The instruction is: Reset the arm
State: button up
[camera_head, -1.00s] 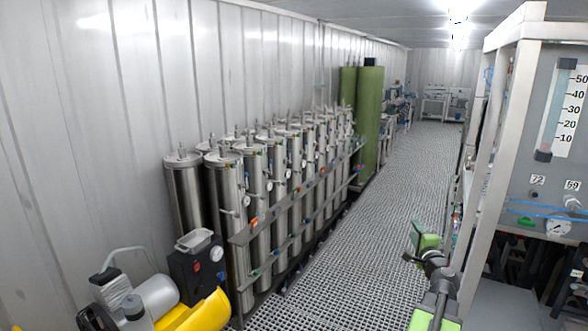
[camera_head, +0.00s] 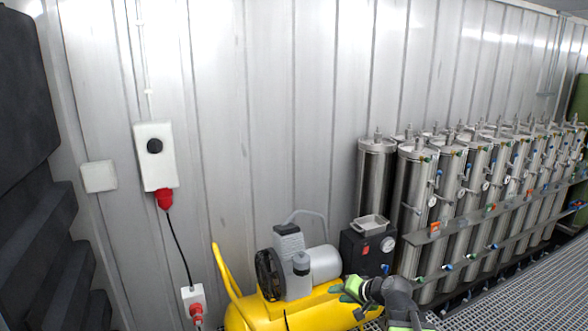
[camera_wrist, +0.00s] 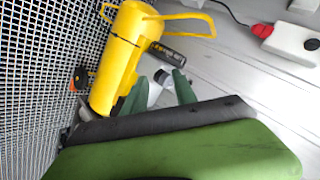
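My arm is folded low in front of my body, with its dark joints and green parts at the bottom of the head view. My gripper (camera_head: 347,291) shows there as a small green part in front of the yellow compressor (camera_head: 275,310). In the wrist view my gripper (camera_wrist: 157,92) has two green fingers standing apart with nothing held between them. The yellow tank of the compressor (camera_wrist: 118,60) shows beyond the fingers. A large green and black part of my own arm fills the bottom of the wrist view.
Steel membrane vessels (camera_head: 377,185) stand in a row at the right. A white switch box (camera_head: 154,157) with a red plug hangs on the metal wall (camera_head: 270,100). Dark stepped shapes (camera_head: 50,240) fill the left edge. Grated floor (camera_head: 490,290) is free at lower right.

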jog(key=s+a+f+n+g+h+b, duration=0.1)
jog(key=s+a+f+n+g, duration=0.3)
jog(key=s+a+f, duration=0.3)
jog(key=s+d+f+g+h, duration=0.3)
jog(key=s+d+g+h, duration=0.1)
jog(key=s+d, duration=0.4)
jog(key=shift+s+d+n+h, duration=0.2)
jog(key=shift+s+n+h, duration=0.1)
jog(key=shift+h, duration=0.1)
jog(key=shift+w, duration=0.1)
